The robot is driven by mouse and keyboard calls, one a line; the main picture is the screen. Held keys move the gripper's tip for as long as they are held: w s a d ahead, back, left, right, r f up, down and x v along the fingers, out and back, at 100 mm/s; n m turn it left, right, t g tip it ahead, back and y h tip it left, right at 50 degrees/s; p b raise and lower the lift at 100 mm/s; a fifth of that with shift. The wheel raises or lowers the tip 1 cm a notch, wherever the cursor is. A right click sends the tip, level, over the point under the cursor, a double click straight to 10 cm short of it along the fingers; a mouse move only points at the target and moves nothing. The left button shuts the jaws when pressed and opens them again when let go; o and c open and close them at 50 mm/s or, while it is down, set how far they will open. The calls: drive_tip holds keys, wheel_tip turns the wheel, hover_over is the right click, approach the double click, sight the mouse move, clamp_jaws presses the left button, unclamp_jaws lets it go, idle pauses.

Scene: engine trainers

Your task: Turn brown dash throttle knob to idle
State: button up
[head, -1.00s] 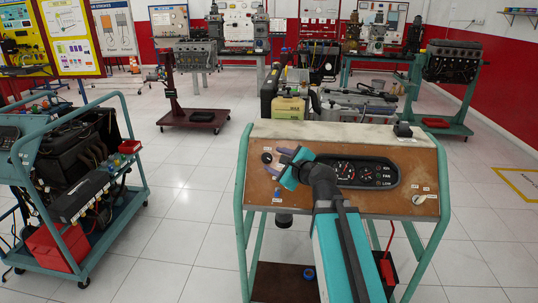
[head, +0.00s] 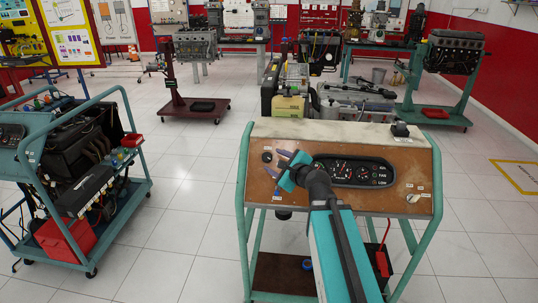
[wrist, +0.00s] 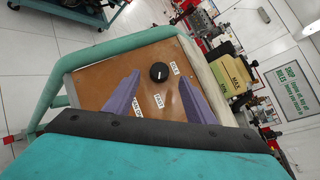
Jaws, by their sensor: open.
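The throttle knob (wrist: 159,72) is round and black with a white mark, set on a brown dash panel (wrist: 98,82). Small white labels stand around it. The knob also shows at the left of the panel in the head view (head: 267,157). My gripper (head: 278,165) is open, with purple fingers, just right of the knob in the head view. In the wrist view my gripper's fingertips (wrist: 158,76) lie on either side of the knob. They do not grip it, and I cannot tell the remaining gap in depth.
The panel sits on a teal-framed stand (head: 243,205). A gauge cluster (head: 352,171) is right of my gripper, and a white knob (head: 411,198) is at the panel's lower right. An engine trainer cart (head: 142,190) stands left. White floor lies between.

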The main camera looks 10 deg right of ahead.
sight(266, 156)
drive_tip(key=shift+r+p, duration=0.1)
drive_tip(key=shift+p, duration=0.2)
drive_tip(key=shift+x, duration=2.8)
drive_tip(key=c, duration=1)
drive_tip(key=shift+c, duration=0.2)
